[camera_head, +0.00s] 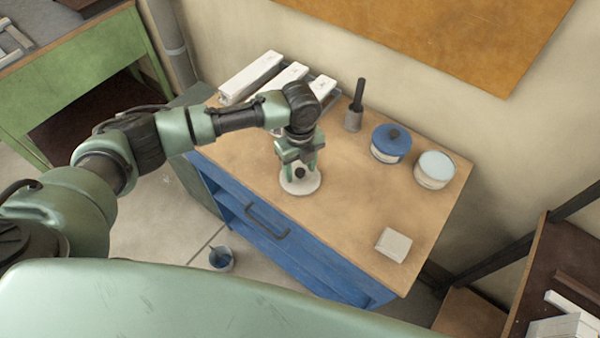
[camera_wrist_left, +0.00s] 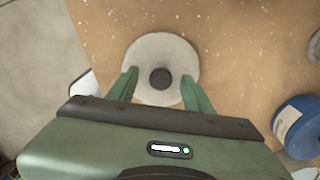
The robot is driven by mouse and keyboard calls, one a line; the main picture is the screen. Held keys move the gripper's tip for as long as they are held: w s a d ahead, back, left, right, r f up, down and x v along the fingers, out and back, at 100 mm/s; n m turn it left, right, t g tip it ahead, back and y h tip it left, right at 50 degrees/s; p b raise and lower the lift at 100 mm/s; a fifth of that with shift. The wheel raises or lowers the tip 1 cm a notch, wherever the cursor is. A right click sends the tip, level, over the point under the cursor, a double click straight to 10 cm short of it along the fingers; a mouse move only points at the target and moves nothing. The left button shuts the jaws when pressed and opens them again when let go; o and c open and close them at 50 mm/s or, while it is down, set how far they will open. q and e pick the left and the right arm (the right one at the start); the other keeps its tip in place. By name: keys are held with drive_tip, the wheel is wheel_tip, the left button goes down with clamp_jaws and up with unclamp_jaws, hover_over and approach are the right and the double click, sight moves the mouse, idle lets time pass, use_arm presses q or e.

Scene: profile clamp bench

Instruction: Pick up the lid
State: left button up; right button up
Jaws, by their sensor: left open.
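The lid (camera_head: 300,185) is a round white disc with a dark knob in its middle. It lies flat on the wooden bench top near the front edge. My left gripper (camera_head: 299,170) points down over it, with its fingers open. In the left wrist view the lid (camera_wrist_left: 163,52) lies between and beyond the green fingertips of my left gripper (camera_wrist_left: 160,84), and the dark knob (camera_wrist_left: 161,78) sits midway between them. I cannot tell whether the fingers touch the lid. My right gripper is not in view.
White profiles (camera_head: 252,77) lie at the back left. A white block (camera_head: 393,244) lies at the front right.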

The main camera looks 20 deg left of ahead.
use_arm(q)
drive_tip(key=shift+f, duration=0.1)
clamp_jaws()
